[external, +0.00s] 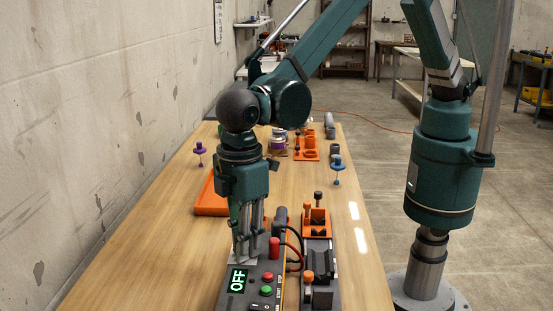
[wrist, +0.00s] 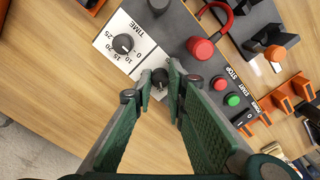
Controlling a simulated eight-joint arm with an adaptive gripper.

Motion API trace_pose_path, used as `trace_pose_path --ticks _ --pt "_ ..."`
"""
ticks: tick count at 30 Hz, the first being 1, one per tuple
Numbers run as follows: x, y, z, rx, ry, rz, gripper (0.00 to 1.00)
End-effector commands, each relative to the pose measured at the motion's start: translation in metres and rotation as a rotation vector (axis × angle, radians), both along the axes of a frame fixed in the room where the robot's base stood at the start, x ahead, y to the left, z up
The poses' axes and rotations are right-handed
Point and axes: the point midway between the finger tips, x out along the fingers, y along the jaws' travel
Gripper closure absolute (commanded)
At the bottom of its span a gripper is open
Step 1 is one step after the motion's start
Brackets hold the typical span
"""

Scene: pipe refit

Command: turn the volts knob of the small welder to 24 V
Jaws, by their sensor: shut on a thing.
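The small welder (external: 255,301) is a grey box near the front of the table. Its display (external: 237,281) reads OFF. My gripper (external: 245,257) points down over its panel. In the wrist view my gripper (wrist: 161,74) is shut on a small dark knob (wrist: 159,77), which I take to be the volts knob. Its scale and pointer are mostly hidden by the fingers. The TIME knob (wrist: 123,43) sits apart on a white scale plate. A red STOP button (wrist: 220,83), a green START button (wrist: 233,99) and a power switch (wrist: 243,118) lie right of the fingers.
A dark fixture with orange parts (external: 318,252) stands right of the welder. An orange tray (external: 208,197) lies behind. The table's left front (external: 140,275) is clear.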

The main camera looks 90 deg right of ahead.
Motion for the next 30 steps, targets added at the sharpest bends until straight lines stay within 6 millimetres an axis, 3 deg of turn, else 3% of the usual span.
trace_pose_path --ticks 10,25,26,30 --pt "0.0000 -0.0004 -0.0001 -0.001 0.001 -0.180 0.98" --pt "-0.0001 -0.0005 0.0003 -0.001 0.001 -0.210 0.98" --pt "-0.0001 -0.0005 0.0003 -0.001 0.001 -0.210 0.84" --pt "0.0000 -0.0004 0.0002 -0.001 0.001 -0.210 0.71"
